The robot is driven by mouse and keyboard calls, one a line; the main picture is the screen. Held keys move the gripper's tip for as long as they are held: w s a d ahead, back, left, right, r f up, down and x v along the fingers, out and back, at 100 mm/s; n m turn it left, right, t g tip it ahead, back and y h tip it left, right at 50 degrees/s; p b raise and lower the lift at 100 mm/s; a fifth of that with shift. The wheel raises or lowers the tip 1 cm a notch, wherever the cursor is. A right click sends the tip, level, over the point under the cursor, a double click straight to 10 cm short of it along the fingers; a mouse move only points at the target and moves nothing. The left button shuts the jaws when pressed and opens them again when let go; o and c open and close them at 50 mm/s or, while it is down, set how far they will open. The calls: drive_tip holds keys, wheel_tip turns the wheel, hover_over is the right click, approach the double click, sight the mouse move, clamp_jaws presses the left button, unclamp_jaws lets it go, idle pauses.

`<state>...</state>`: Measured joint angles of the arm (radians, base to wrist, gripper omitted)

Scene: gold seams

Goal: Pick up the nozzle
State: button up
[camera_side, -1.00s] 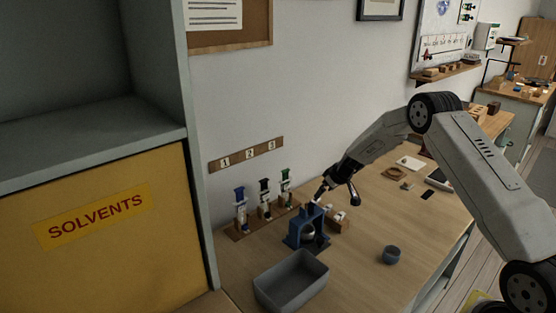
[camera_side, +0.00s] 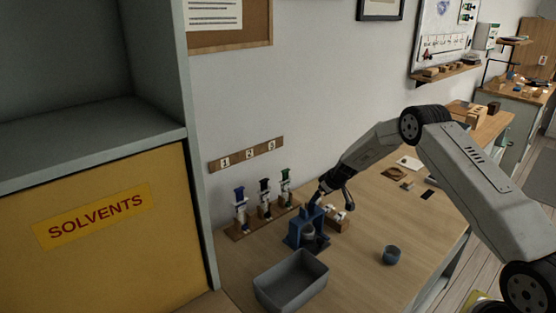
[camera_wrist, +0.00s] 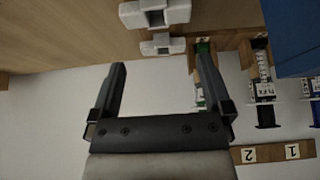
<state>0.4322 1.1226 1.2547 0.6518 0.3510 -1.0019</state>
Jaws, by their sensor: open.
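Small white pieces, which look like the nozzles, sit at a wooden block (camera_side: 336,224) behind the blue stand in the side view. In the wrist view one white piece (camera_wrist: 155,14) is at the top edge and another white piece (camera_wrist: 162,44) is just below it, beyond my fingertips. I cannot tell which one is the task's nozzle. My gripper (camera_wrist: 162,66) is open with nothing between its fingers. In the side view my gripper (camera_side: 336,196) is close above the block, partly behind the blue stand.
A blue stand (camera_side: 308,236) is right beside my gripper. Several syringes stand in a wooden rack (camera_side: 262,219) by the wall. A grey bin (camera_side: 292,281) and a small blue cup (camera_side: 391,255) are in front. The bench between the bin and cup is clear.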

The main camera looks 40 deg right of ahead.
drive_tip(key=x, duration=0.2)
drive_tip(key=shift+a+f, duration=0.15)
drive_tip(key=shift+f, duration=0.15)
drive_tip(key=shift+x, duration=1.05)
drive_tip(key=shift+w, duration=0.1)
drive_tip(key=c, duration=1.2)
